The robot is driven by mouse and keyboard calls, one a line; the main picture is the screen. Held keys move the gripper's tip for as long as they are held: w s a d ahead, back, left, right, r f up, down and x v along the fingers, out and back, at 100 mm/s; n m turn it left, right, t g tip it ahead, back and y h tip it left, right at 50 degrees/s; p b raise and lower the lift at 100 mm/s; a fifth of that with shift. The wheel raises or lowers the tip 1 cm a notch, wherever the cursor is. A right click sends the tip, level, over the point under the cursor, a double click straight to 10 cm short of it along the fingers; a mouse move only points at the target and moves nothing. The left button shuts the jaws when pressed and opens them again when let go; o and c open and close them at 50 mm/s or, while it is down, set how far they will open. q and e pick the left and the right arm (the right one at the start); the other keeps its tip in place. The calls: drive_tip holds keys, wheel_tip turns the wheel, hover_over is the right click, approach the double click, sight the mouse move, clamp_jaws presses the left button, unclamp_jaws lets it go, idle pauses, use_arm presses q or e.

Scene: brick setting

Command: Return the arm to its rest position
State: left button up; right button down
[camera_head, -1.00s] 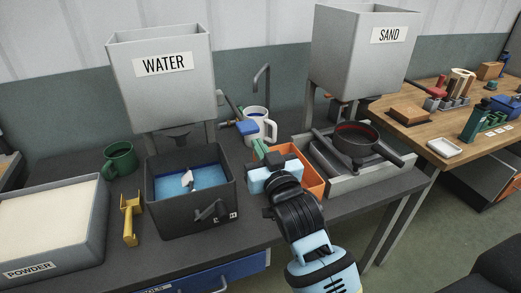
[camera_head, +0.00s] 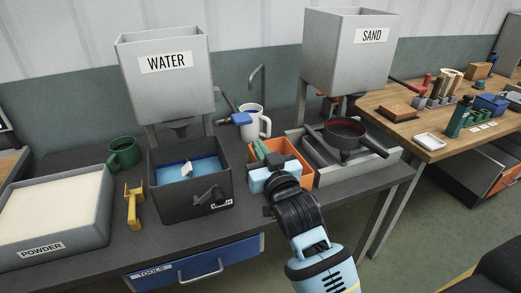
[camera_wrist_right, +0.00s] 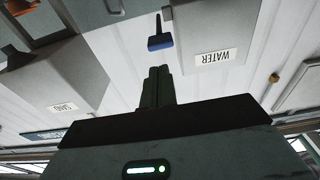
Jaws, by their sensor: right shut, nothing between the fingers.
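My right gripper (camera_head: 257,150) is in front of the orange bin in the head view, with its light blue and black arm coming up from the bottom. Its green fingers are together with nothing between them. The right wrist view shows the closed fingers (camera_wrist_right: 158,87) pointing toward the wall, clear of any object. My left gripper does not show in these frames.
The dark water tub (camera_head: 190,208) lies left, a black pan (camera_head: 345,143) right. A powder tray (camera_head: 85,245) and yellow scoop (camera_head: 133,207) are farther left.

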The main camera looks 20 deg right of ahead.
drive_tip(key=s+d+f+g, duration=0.15)
drive_tip(key=s+f, duration=0.25)
drive_tip(key=f, duration=0.4)
drive_tip(key=s+a+f+n+g, duration=0.15)
drive_tip(key=s+f, duration=0.25)
drive_tip(key=f, duration=0.4)
drive_tip(key=s+d+f+m+g, duration=0.1)
drive_tip(key=s+d+f+g, duration=0.1)
drive_tip(key=s+f, duration=0.4)
drive_tip(key=s+f+g, duration=0.2)
drive_tip(key=s+f, duration=0.6)
drive_tip(key=s, duration=0.2)
drive_tip(key=s+d+f+g+y, duration=0.1)
drive_tip(key=s+f+g, duration=0.2)
drive_tip(key=s+f, duration=0.5)
drive_tip(key=s+n, duration=0.1)
drive_tip(key=s, duration=0.2)
drive_tip(key=shift+s+d+f, duration=0.15)
drive_tip(key=shift+s+f, duration=0.1)
drive_tip(key=shift+f, duration=0.1)
